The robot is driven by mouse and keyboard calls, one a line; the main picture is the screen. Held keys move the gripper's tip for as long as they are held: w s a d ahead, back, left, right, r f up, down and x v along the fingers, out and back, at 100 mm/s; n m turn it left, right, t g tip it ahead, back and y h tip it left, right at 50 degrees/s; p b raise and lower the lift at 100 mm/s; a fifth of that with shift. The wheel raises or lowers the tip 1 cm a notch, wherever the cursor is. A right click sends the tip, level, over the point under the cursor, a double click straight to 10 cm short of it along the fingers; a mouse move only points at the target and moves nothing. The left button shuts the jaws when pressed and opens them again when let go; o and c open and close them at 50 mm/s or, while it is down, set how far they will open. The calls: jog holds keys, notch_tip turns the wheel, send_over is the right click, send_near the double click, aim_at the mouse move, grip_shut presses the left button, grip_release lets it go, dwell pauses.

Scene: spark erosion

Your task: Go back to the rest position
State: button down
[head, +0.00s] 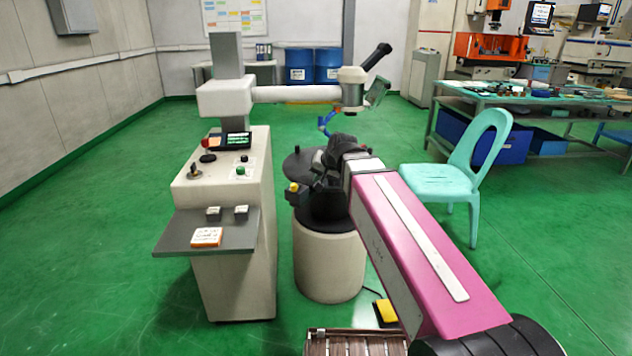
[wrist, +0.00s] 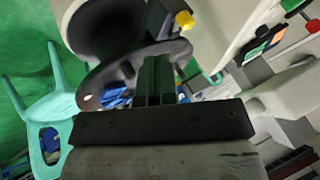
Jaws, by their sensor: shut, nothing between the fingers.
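My gripper (head: 322,168) is at the end of my pink arm, above and in front of the round dark table of the machine. Its black fingers (wrist: 156,62) lie side by side in the wrist view, shut with nothing between them. In the wrist view the dark round plate (wrist: 98,86) lies just beyond the fingertips. I cannot tell whether the fingers touch it. My gripper hides part of this plate (head: 298,166) in the head view.
A machine console (head: 236,262) with a grey shelf (head: 180,238) stands left, its horizontal arm (head: 295,94) above my gripper. A white pedestal (head: 328,262) carries the round table. A turquoise chair (head: 440,180) stands right. A yellow knob (head: 293,187) is close left of my gripper. Green floor is free at left.

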dwell(0.4)
jog(key=s+d+f+g+h, duration=0.1)
jog(key=s+d+f, duration=0.3)
jog(key=d+f, duration=0.3)
jog(key=s+d+f+g+h, duration=0.2)
jog(key=s+d+f, duration=0.2)
jog(key=d+f, duration=0.3)
jog(key=s+d+f+g+h, duration=0.2)
jog(key=s+d+f, duration=0.2)
jog(key=d+f, duration=0.4)
notch_tip(320, 180, down, 5)
jog(key=shift+s, duration=0.4)
jog(key=shift+d, duration=0.1)
